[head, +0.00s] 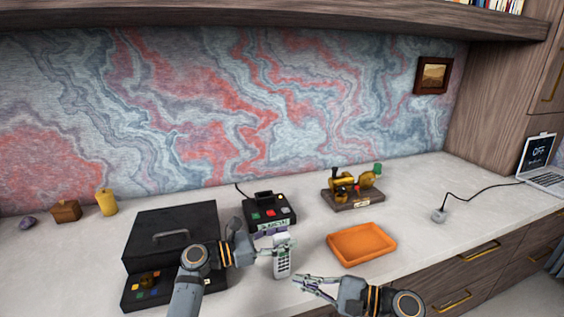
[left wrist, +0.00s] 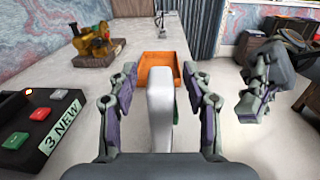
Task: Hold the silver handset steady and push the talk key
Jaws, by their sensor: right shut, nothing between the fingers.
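The silver handset (head: 282,262) stands roughly upright near the front of the counter, its keypad facing the head camera. Its narrow side shows in the left wrist view (left wrist: 160,105). My left gripper (head: 268,241) is at its upper part; in the left wrist view (left wrist: 160,98) the fingers are open on both sides of the handset, with gaps visible. My right gripper (head: 297,281) is shut and empty, low and just right of the handset's lower end. It also shows at the right of the left wrist view (left wrist: 248,108). The individual talk key is too small to make out.
A black answering machine (head: 285,215) labelled "3 NEW" stands behind the handset. A black box (head: 165,225) is at left. An orange tray (head: 361,244) lies right of the handset, with a brass device (head: 352,200) behind it. Counter further right is mostly clear.

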